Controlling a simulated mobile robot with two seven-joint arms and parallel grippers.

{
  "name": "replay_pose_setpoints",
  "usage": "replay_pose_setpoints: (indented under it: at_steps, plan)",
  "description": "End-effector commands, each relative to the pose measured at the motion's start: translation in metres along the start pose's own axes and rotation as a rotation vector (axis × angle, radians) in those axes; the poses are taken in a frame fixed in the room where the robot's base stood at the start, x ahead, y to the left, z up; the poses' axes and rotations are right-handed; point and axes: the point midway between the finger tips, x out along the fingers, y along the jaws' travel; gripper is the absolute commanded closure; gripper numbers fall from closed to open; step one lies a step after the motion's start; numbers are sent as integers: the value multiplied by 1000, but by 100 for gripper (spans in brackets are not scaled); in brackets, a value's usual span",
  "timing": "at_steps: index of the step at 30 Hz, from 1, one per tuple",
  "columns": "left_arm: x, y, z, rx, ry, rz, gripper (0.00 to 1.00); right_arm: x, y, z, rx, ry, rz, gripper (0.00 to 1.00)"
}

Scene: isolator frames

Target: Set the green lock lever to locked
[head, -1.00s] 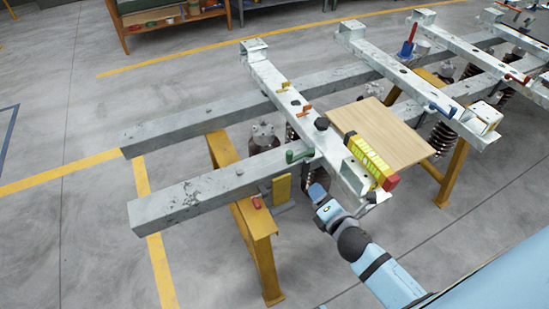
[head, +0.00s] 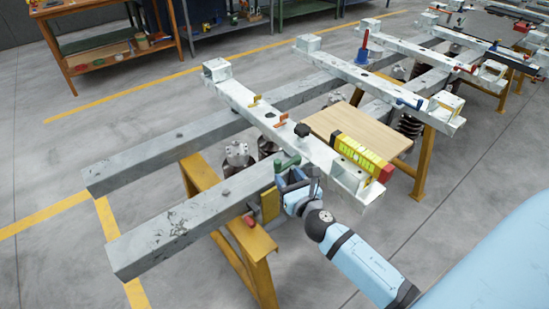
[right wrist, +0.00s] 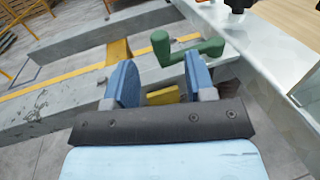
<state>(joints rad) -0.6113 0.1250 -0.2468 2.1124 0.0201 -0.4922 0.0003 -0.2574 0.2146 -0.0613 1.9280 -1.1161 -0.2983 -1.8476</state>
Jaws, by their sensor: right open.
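The green lock lever (head: 288,163) sits on the side of the white crossbeam, near where it meets the front grey rail. In the right wrist view the lever (right wrist: 188,49) shows a bent handle with a thick upright knob at its left end. My right gripper (head: 292,186) is just below the lever. In the wrist view its two blue fingers (right wrist: 160,82) are apart, with nothing gripped between them. The lever appears beyond the fingertips, partly overlapped by the right finger; whether they touch is unclear. My left gripper is not in view.
A yellow block (head: 270,204) is by the rail below the lever. A yellow-and-red device (head: 360,157) and a wooden board (head: 345,128) lie right of it. A black knob (head: 301,130) and orange levers (head: 281,119) stand along the crossbeam (head: 240,94). A yellow trestle (head: 245,240) supports the rail.

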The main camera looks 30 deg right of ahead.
Motion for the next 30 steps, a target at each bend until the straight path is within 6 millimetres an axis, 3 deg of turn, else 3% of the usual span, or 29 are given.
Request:
replay_pose_setpoints:
  at_steps: [6,12,18,26,30]
  plan:
    - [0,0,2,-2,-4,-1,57,48,0,1,1,-2,-1,50]
    - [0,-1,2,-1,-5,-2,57,77,0,0,2,1,-1,50]
    - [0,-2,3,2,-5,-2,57,89,0,-1,1,1,0,50]
    - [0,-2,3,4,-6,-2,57,89,0,0,2,1,0,50]
    - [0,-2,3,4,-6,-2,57,89,0,0,2,1,0,82]
